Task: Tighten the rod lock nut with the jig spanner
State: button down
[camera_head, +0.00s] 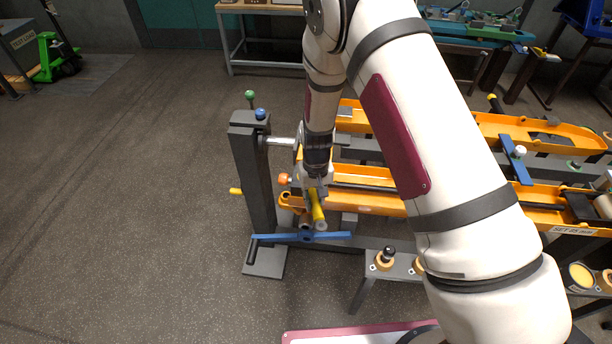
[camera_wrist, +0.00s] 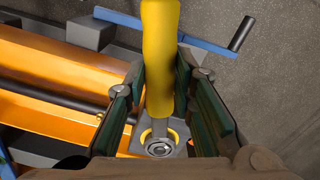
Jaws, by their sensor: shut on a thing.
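My gripper (camera_head: 315,188) points down at the near left end of the orange fork frame (camera_head: 370,203). Its dark green pads are closed around a yellow handle (camera_wrist: 160,60), which looks like the jig spanner's. The handle also shows in the head view (camera_head: 317,207), tilted, with a grey round end low down. In the wrist view, a grey block with a round nut-like centre and a yellow ring (camera_wrist: 158,146) lies at the handle's lower end. I cannot tell whether this is the rod lock nut or part of the spanner. A dark rod (camera_wrist: 55,97) runs along the orange channel.
A dark upright post (camera_head: 256,180) with green and blue knobs stands left of the frame. A blue bar (camera_head: 335,236) crosses below the gripper. A small grey stand (camera_head: 400,268) with knobbed pieces is at the front. Open floor (camera_head: 120,200) lies to the left.

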jog(key=shift+a+m, duration=1.5)
jog(key=shift+a, duration=0.2)
dwell(0.7)
jog(key=shift+d+n, duration=0.7)
jog(key=shift+d, duration=0.1)
dwell(0.6)
jog(key=c, duration=2)
grip_release()
grip_shut()
jog(key=shift+d, duration=0.2)
